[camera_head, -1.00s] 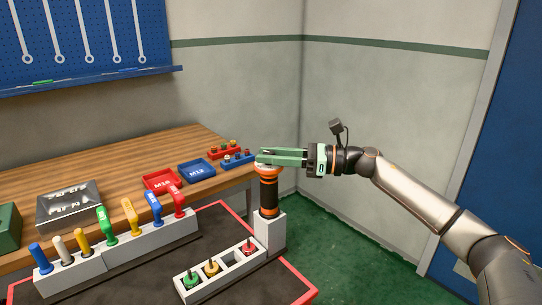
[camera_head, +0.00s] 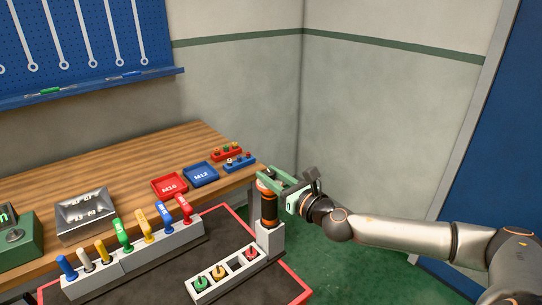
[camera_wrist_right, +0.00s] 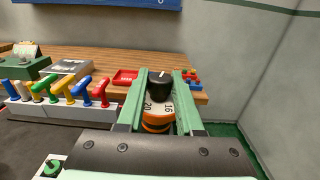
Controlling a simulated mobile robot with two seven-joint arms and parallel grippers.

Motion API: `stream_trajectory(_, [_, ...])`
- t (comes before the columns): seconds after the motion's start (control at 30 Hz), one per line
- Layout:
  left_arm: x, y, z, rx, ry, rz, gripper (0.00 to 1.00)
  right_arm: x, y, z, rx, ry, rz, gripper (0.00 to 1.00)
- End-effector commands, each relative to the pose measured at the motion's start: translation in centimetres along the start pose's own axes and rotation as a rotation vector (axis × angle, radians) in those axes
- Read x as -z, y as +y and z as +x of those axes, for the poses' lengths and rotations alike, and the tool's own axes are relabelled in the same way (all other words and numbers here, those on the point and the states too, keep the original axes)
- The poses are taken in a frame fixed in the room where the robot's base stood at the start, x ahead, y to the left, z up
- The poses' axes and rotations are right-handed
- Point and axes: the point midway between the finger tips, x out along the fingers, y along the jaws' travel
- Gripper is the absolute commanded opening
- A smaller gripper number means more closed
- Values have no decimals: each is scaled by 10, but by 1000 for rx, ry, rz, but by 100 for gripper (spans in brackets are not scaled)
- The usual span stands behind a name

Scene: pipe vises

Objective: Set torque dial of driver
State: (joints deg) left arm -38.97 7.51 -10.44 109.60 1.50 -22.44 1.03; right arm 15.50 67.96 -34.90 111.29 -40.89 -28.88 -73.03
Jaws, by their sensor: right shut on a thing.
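The driver (camera_head: 269,210) stands upright in a grey holder at the right end of the mat, an orange and black cylinder. My right gripper (camera_head: 271,183) has its green fingers at the driver's top. In the right wrist view the black dial knob (camera_wrist_right: 160,86) sits between the two fingers, and the gripper is shut on it. A white line marks the knob's top. A white number ring (camera_wrist_right: 158,106) below it shows 20 at left and 16 at right; its other marks are hidden. The orange collar is below that. My left gripper is not in view.
A grey rack (camera_head: 226,274) with green, yellow and red knobs stands just left of the driver. A row of coloured T-handles (camera_head: 145,226) is farther left. Red and blue trays (camera_head: 201,174) lie on the wooden bench behind. Right of the driver is open green floor.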

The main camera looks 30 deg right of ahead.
Motion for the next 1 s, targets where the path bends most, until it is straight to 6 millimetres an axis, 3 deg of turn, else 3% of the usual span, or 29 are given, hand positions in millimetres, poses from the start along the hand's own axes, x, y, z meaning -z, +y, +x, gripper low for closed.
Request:
stream_trajectory(0.03, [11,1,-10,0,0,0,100,-6,2,0,40,2,8,0])
stream_trajectory(0.2, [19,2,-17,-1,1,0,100,-2,3,1,202,-1,11,0])
stream_trajectory(1.0, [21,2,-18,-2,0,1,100,0,1,2,961,-1,18,0])
